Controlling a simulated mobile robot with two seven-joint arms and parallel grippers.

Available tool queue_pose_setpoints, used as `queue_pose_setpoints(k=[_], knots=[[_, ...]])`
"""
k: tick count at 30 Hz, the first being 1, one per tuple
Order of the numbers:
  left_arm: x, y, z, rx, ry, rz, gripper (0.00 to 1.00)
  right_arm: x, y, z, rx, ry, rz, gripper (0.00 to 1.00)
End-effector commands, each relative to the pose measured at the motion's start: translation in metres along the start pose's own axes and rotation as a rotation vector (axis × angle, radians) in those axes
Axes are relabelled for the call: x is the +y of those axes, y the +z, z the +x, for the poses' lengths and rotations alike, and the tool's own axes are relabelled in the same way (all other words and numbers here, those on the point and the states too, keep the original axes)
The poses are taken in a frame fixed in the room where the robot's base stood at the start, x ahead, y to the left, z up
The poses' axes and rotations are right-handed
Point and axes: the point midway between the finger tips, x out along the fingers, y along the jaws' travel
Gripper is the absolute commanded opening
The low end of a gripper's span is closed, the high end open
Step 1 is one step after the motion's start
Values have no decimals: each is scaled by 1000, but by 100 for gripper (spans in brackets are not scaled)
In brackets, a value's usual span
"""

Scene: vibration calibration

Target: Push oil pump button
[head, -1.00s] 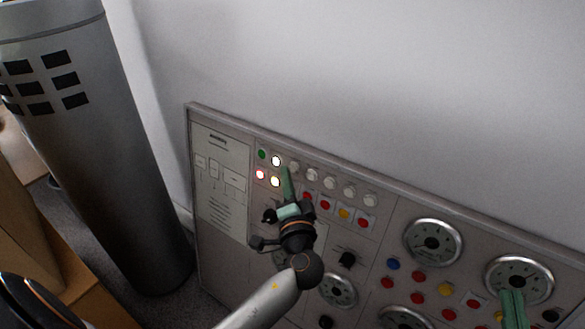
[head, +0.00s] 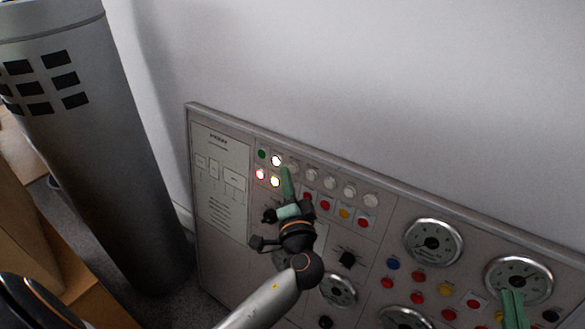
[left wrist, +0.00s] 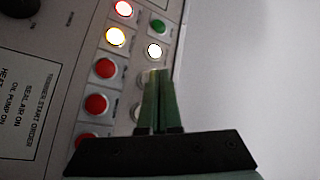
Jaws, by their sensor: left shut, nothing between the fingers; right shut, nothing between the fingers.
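The control panel (head: 222,205) stands against the wall, with rows of round buttons and lamps. A white button (head: 276,160) glows at its upper left, beside a green one (head: 262,154); below are a lit red (head: 260,174) and a lit yellow (head: 274,181) one. The left wrist view shows the lit white button (left wrist: 154,50) just beyond my left gripper. My left gripper (head: 286,170) is shut, its green fingertips over the unlit white button (left wrist: 141,81) beside the lit one; contact cannot be told. My right gripper (head: 513,293) is shut, at the lower right before a gauge.
More white buttons (head: 349,190) run rightward along the top row, with red and yellow ones below. Dials (head: 432,242), knobs (head: 347,259) and gauges fill the panel's right part. A dark metal cylinder (head: 105,170) stands left of the panel.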

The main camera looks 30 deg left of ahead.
Motion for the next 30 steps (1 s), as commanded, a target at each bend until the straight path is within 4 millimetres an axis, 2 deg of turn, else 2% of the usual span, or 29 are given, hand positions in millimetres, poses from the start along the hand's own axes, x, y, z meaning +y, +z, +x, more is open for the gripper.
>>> queue_pose_setpoints(k=[30], knots=[[6,-6,8,0,0,0,0,-2,8,-3,0,0,0,0]])
